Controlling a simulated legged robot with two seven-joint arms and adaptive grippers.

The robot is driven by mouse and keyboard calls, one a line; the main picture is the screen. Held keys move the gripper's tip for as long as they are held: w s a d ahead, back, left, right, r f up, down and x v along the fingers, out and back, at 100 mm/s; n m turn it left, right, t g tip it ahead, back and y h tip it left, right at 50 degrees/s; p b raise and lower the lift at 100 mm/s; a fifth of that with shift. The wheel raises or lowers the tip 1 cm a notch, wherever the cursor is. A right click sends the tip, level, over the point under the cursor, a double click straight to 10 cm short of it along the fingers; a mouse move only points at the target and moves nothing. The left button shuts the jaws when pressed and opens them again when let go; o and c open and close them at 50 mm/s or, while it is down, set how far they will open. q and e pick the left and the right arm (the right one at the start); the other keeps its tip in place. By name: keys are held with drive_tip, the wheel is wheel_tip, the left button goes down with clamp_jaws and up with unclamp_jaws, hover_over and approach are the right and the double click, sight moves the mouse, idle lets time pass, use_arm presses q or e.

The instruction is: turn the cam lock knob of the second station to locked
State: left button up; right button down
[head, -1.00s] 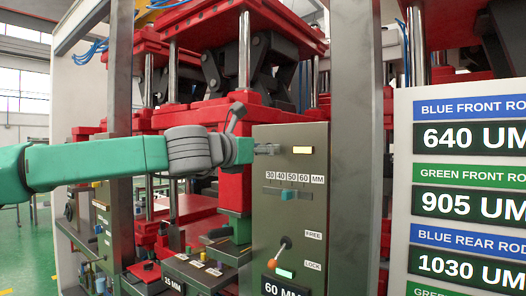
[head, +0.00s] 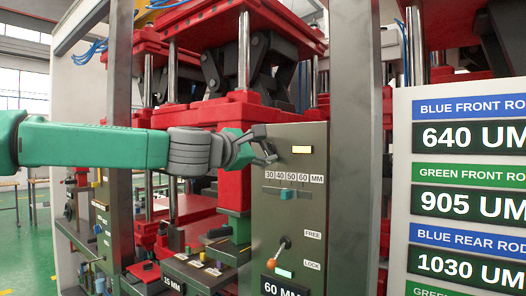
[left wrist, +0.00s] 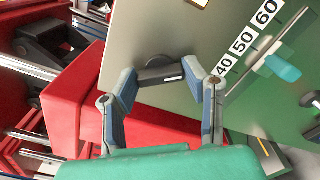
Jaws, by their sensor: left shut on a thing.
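A dark knob (left wrist: 160,68) with a white mark on its edge sits on the upper left part of the grey-green control panel (head: 262,215). My left gripper (head: 265,144) is at this knob. In the left wrist view the gripper (left wrist: 166,84) has its two fingers on either side of the knob, shut on it. In the head view the fingers largely hide the knob. Lower on the panel, a lever with an orange ball (head: 285,240) stands beside the FREE and LOCK labels, with a lit pale green strip under it. My right gripper is not in view.
A teal slider (head: 287,193) sits under a 30 to 60 MM scale. Red press parts (head: 215,112) stand behind my left arm. A steel post (head: 355,150) and a readout board (head: 465,200) are to the right.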

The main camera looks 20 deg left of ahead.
use_arm(q)
drive_tip(key=m, duration=0.5)
drive_tip(key=shift+d+f+m, duration=0.1)
drive_tip(key=shift+f+m, duration=0.1)
drive_tip(key=shift+m, duration=0.8)
drive_tip(key=shift+f, duration=0.1)
drive_tip(key=o, duration=1.1)
drive_tip(key=shift+o, duration=0.2)
drive_tip(key=shift+s, duration=0.3)
drive_tip(key=v, duration=1.1)
drive_tip(key=shift+a, duration=0.25)
drive_tip(key=shift+s+d, duration=0.1)
